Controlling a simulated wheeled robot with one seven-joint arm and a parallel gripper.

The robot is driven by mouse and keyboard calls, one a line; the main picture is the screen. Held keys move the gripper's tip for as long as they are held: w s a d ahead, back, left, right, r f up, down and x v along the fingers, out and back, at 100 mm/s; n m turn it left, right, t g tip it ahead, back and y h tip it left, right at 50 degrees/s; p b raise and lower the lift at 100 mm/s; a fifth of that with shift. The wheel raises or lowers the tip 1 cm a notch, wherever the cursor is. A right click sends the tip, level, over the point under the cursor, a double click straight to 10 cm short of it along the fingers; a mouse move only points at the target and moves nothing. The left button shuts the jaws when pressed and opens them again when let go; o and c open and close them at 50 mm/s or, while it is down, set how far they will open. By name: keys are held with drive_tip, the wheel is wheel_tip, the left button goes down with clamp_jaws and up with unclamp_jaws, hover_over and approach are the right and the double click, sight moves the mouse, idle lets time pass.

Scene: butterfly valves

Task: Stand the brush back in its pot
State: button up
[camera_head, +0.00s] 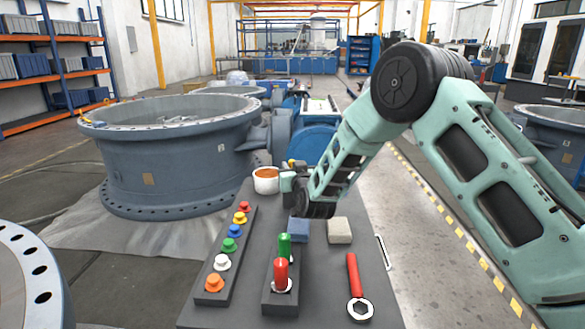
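A small white pot (266,185) with an orange-brown inside stands at the far left part of the grey bench (340,285). My gripper (287,182) is just right of the pot, close to its rim. My own wrist hides most of it, so I cannot see its fingers clearly or whether it holds anything. I cannot make out the brush; it may be hidden behind my arm.
A strip of coloured knobs (229,238) runs along the bench's left. A block holds a red handle (281,276) and a green handle (285,246). Large grey valve bodies (170,165) stand behind.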

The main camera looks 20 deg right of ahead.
drive_tip(key=shift+o, duration=1.2)
drive_tip(key=s, duration=1.7)
drive_tip(key=shift+s+p, duration=0.25)
drive_tip(key=shift+p, duration=0.1)
